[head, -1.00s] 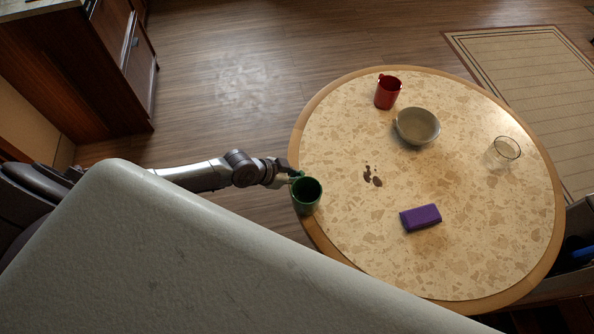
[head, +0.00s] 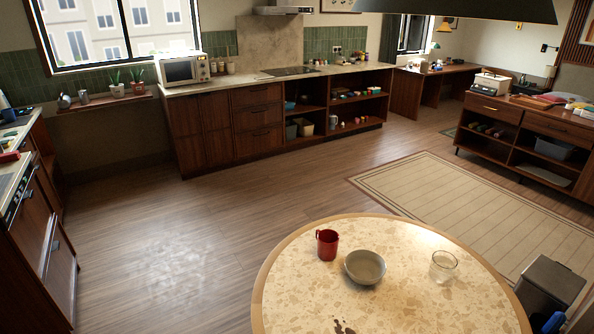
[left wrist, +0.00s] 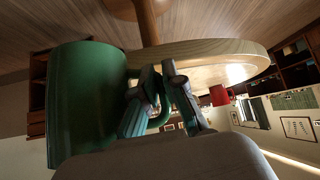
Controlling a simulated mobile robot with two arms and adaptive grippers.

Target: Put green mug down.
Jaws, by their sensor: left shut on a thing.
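The green mug (left wrist: 85,105) fills the left of the left wrist view, which looks upside down. My left gripper (left wrist: 158,95) is shut on the mug's handle. The round table (left wrist: 205,50) shows behind them with its pale wooden rim; I cannot tell the gap between mug and table. In the head view the table (head: 290,290) is at the bottom, and the green mug and both grippers are out of that view.
On the table stand a red mug (head: 327,245), a grey bowl (head: 365,267) and a clear glass (head: 443,266). A counter (head: 230,125) runs along the back wall. A dark bin (head: 550,285) stands at the table's right.

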